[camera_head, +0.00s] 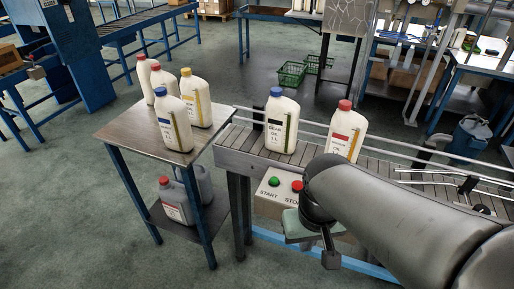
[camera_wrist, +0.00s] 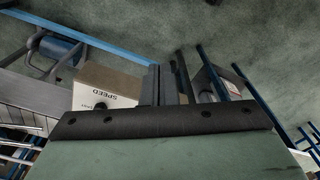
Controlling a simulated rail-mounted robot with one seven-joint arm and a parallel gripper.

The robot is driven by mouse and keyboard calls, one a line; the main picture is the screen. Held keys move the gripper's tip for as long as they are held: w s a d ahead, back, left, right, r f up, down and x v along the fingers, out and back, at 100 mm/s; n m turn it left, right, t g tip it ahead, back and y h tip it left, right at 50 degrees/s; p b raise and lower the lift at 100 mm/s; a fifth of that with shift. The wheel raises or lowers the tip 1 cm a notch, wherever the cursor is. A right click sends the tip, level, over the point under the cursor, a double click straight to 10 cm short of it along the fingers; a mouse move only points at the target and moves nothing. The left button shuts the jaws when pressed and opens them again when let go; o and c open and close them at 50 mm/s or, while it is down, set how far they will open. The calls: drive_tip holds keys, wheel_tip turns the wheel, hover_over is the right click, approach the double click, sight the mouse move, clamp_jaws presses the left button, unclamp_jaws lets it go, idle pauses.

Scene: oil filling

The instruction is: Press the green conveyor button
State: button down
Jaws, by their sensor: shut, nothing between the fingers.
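The green button (camera_head: 274,181) sits on a beige control box (camera_head: 268,205) at the conveyor's near side, above the word START. The red STOP button (camera_head: 297,186) is just right of it, next to my arm. My gripper (camera_head: 331,260) appears shut and empty, to the right of and below the green button in the head view, apart from it. In the wrist view my gripper's fingers (camera_wrist: 164,85) are together beside a box face marked SPEED (camera_wrist: 108,94). The green button is not visible there.
The conveyor (camera_head: 385,165) carries a blue-capped bottle (camera_head: 281,122) and a red-capped bottle (camera_head: 346,130). A metal side table (camera_head: 130,125) with several bottles stands left of the control box. Rails run along the conveyor. Floor in front is clear.

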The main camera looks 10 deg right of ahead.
drive_tip(key=n+t+h+p, duration=0.2)
drive_tip(key=n+t+h, duration=0.4)
drive_tip(key=n, duration=1)
hover_over(271, 181)
wheel_tip(271, 181, down, 2)
drive_tip(key=g+h, duration=0.1)
drive_tip(key=shift+f, duration=0.1)
wheel_tip(271, 181, down, 8)
drive_tip(key=b, duration=0.6)
drive_tip(key=shift+d+f, duration=0.1)
drive_tip(key=shift+f, duration=0.1)
drive_tip(key=shift+f+b, duration=0.25)
drive_tip(key=shift+b, duration=0.15)
